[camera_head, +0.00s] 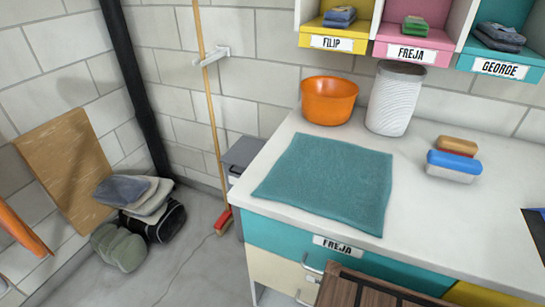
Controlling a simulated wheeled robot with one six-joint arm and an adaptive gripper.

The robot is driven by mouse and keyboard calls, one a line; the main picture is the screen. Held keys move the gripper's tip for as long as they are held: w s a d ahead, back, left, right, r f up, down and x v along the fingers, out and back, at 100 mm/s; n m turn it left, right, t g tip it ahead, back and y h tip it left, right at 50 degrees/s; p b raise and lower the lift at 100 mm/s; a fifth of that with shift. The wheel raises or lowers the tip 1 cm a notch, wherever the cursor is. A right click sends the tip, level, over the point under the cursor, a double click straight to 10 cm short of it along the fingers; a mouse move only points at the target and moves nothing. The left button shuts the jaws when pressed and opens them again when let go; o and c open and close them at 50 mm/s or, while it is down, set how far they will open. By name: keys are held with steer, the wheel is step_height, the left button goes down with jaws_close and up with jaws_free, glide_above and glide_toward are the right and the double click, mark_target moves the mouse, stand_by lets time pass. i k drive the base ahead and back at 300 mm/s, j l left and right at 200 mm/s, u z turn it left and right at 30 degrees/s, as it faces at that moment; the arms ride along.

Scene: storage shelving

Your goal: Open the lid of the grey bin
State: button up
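A grey bin stands on the floor in the corner between the block wall and the left end of the white counter. Its flat grey lid (243,151) faces up and looks closed. The counter hides much of the bin's body, and a broom stands just to its left. My gripper is not in view.
The broom (207,95) leans in a wall holder, its red head (223,219) on the floor. The counter (415,225) bears a teal mat (328,182), an orange bowl (329,100), a white ribbed container (394,98) and sponges (453,165). Bags (120,247) lie left; floor between is clear.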

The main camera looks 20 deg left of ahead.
mark_target(241, 154)
steer(key=k+j, duration=0.15)
steer(key=j, duration=0.3)
steer(key=k+j, duration=0.1)
steer(key=j, duration=0.3)
steer(key=k+j, duration=0.15)
steer(key=j, duration=0.3)
steer(key=k+j, duration=0.1)
steer(key=j, duration=0.3)
steer(key=k+j, duration=0.15)
steer(key=j, duration=0.3)
steer(key=k+j, duration=0.15)
steer(key=j, duration=0.25)
steer(key=k+j, duration=0.1)
steer(key=j, duration=0.35)
steer(key=k+j, duration=0.15)
steer(key=j, duration=0.25)
